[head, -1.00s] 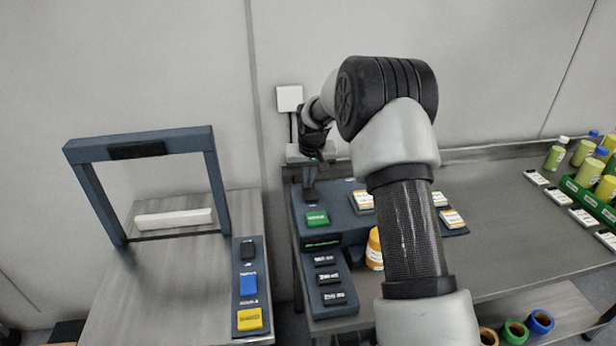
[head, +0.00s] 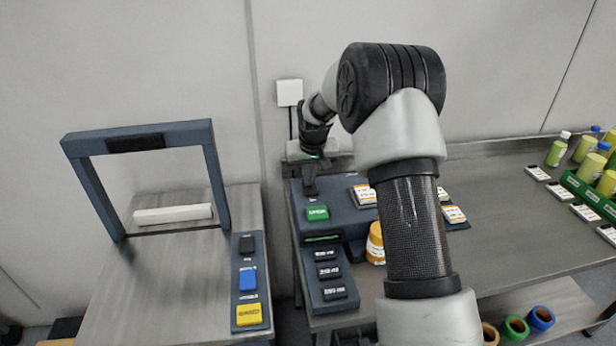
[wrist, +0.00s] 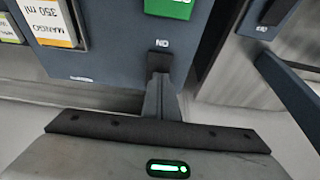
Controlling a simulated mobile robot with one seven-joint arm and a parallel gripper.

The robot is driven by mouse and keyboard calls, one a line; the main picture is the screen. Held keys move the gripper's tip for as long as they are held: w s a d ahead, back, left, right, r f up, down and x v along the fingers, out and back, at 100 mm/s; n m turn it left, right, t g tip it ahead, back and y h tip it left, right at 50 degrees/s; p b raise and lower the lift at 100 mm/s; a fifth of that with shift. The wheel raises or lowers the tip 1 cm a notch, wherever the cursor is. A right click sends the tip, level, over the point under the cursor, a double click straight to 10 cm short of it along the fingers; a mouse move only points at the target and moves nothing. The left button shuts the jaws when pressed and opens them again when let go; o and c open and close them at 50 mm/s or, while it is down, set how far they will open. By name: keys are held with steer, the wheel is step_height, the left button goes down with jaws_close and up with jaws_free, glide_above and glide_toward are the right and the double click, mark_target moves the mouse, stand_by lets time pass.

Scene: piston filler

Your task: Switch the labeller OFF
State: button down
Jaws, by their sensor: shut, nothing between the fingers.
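The labeller (head: 345,229) is a blue-grey box on the bench with a green button (head: 317,213) on its left top. The same green button (wrist: 170,8) shows at the top of the wrist view. My gripper (head: 310,190) is shut and empty, pointing down at the labeller's back left, behind the green button. In the wrist view my gripper's tip (wrist: 160,80) is at a small dark switch (wrist: 159,60) with a white marking beside it. The fingertip covers part of the switch. I cannot tell whether they touch or which way the switch is set.
Flavour cards (wrist: 50,20) stand in the labeller's top. Several black buttons (head: 328,270) sit on its front panel. On the left is a separate station with a frame (head: 75,180) and its own button panel (head: 236,270). A green crate (head: 590,198) with bottles stands far right.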

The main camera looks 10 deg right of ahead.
mark_target(309, 189)
steer(key=shift+s+f, duration=0.1)
steer(key=shift+s, duration=0.05)
step_height(309, 189, up, 5)
steer(key=p, duration=0.2)
steer(key=shift+s+p, duration=0.15)
steer(key=shift+p, duration=0.25)
steer(key=b+v, duration=0.1)
steer(key=v, duration=0.8)
steer(key=shift+s, duration=0.15)
steer(key=b, duration=0.2)
steer(key=w+b, duration=0.1)
steer(key=shift+w+r+b, duration=0.25)
steer(key=shift+b, duration=0.1)
steer(key=shift+a, duration=0.1)
